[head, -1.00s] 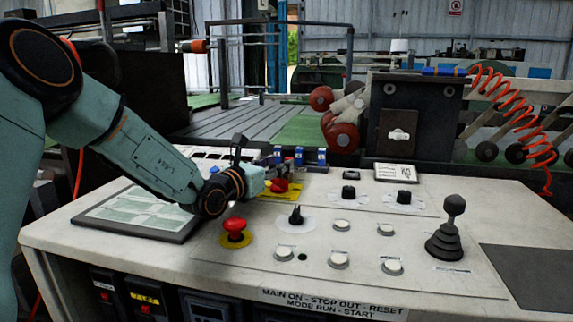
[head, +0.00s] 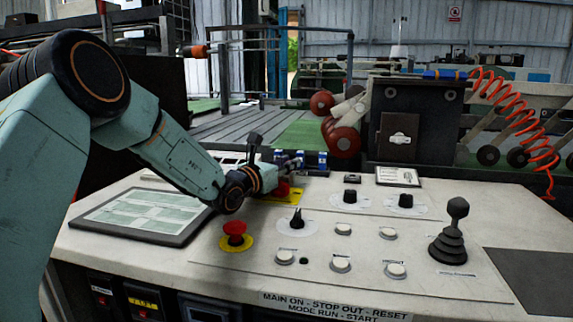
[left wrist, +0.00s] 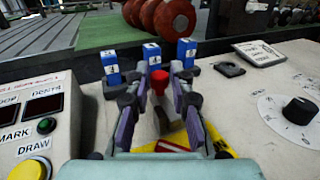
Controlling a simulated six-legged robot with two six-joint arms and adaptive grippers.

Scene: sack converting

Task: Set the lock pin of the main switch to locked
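The main switch shows as a red handle on a yellow plate (head: 297,196) at the back of the console, partly covered by my left gripper. In the left wrist view the yellow plate (left wrist: 180,138) lies below the fingers. A red, round-topped piece (left wrist: 159,80) stands between the fingertips; I cannot tell for sure whether it is the lock pin. My left gripper (head: 293,163) is just above the switch. My right gripper is not in view.
Several blue-and-white blocks (left wrist: 186,52) stand just behind the switch. A red mushroom button (head: 235,228) and a black selector (head: 297,218) are in front. A joystick (head: 455,225) stands at right. A framed sheet (head: 140,215) lies at left.

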